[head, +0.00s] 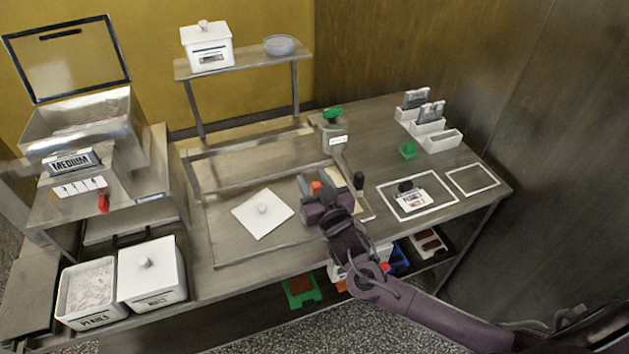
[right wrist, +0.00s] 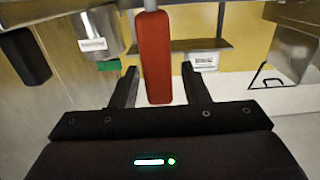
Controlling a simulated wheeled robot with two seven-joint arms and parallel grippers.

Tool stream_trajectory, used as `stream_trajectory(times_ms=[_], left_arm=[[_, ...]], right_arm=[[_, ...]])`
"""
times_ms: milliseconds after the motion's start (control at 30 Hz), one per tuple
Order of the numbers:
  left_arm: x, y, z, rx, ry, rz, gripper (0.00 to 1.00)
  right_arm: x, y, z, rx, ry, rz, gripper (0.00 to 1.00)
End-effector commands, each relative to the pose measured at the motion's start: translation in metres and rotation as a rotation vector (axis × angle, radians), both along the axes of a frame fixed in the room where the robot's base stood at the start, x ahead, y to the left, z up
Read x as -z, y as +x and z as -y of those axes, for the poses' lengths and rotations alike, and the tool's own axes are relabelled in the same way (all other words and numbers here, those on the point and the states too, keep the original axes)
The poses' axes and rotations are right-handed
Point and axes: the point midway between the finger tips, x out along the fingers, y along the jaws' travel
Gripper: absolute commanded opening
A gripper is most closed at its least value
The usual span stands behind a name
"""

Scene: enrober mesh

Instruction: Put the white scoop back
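No scoop that I can clearly tell as white shows. My right gripper (head: 318,197) is low over the middle of the bench, beside the square white lid (head: 263,212). A red handle (right wrist: 155,60) on a pale shaft stands between its fingers in the right wrist view; it shows as a small orange-red spot in the head view (head: 316,186). The fingers (right wrist: 158,88) are apart, with a gap on each side of the handle. What the handle belongs to is hidden. A black handle (head: 358,180) stands just right of the gripper. My left gripper is not in view.
Two white bins (head: 152,275) are at the front left, below a metal machine (head: 82,125). A raised shelf (head: 245,62) is at the back. White-framed areas (head: 418,195) and small holders (head: 438,140) are at right.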

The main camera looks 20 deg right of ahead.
Motion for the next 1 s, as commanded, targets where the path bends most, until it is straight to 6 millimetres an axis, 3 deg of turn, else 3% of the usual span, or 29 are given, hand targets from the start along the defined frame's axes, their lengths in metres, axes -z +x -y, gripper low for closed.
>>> stream_trajectory(times_ms=[267,700,1000], left_arm=[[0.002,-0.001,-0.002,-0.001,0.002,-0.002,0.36],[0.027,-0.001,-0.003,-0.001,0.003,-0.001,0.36],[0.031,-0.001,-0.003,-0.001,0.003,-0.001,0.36]], right_arm=[[-0.001,-0.009,0.0,-0.001,0.001,-0.001,0.42],[-0.002,-0.096,0.003,-0.001,0.001,-0.002,0.42],[-0.005,-0.12,0.004,0.001,0.0,0.001,0.42]])
